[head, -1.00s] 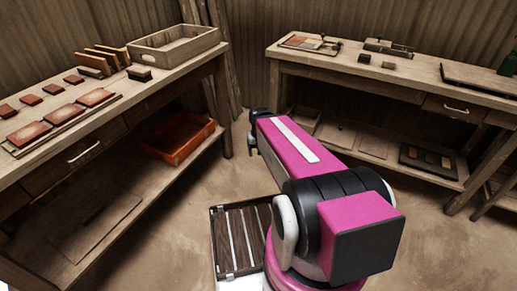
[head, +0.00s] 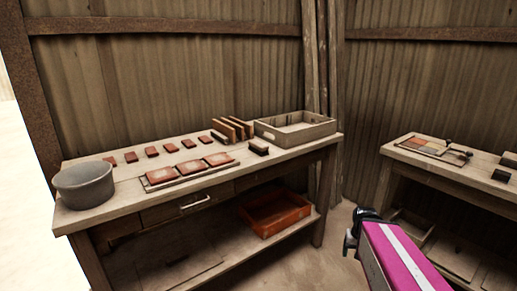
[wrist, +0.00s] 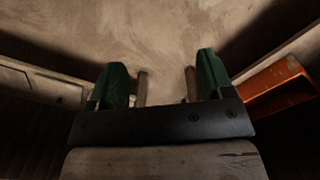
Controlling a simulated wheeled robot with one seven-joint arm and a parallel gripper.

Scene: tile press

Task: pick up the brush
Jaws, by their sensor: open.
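A small block with a pale top and dark underside (head: 258,148), which looks like the brush, lies on the left workbench (head: 225,178), in front of the wooden crate. It is too small to make out bristles. My gripper (head: 350,242) is in front of the bench's right end, lower than the bench top in the picture and well apart from the block. In the wrist view my gripper (wrist: 163,85) is open, with nothing between its green-padded fingers. The block does not show clearly there.
Several red tiles (head: 190,168) and a grey bucket (head: 84,184) lie further left. An orange tray (head: 273,214) is on the lower shelf. A second bench (head: 460,180) stands right.

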